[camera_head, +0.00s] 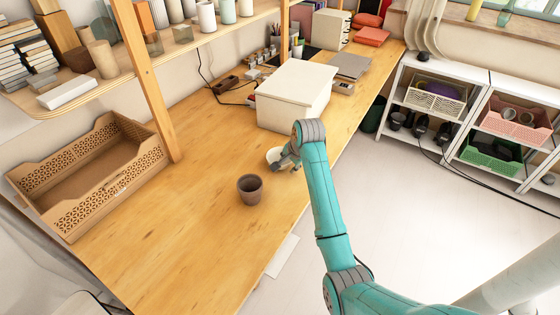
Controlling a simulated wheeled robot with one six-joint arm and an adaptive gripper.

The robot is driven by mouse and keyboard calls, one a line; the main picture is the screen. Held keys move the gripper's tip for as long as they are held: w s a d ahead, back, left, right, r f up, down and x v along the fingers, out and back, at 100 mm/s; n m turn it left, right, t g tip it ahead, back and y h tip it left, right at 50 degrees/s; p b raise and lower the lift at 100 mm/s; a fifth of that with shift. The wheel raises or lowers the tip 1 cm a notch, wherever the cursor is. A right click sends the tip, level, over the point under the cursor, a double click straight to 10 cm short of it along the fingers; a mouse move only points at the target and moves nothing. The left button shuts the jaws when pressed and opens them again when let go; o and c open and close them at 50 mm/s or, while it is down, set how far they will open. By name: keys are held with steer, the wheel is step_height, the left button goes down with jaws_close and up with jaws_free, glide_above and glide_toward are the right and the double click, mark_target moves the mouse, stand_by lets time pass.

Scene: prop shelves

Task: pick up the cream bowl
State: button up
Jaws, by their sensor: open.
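The cream bowl (273,154) sits on the wooden worktop near its front edge, partly hidden behind my gripper (284,164). It is small and pale, and only its left part shows clearly. My teal arm reaches in from the lower right, and my gripper is at the bowl's right side. The gripper is open. Its fingers are small in view, and I cannot tell whether they touch the bowl.
A brown pot (250,189) stands just in front of the bowl. A large white box (296,95) stands close behind. A perforated wooden tray (90,178) lies at the left. A wooden post (146,80) rises from the worktop (185,235), whose front left is clear.

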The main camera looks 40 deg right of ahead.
steer(key=shift+w+f, duration=0.2)
steer(key=shift+f, duration=0.2)
jaws_close()
step_height(320, 180, up, 10)
steer(key=shift+r, duration=0.1)
stand_by(0.4)
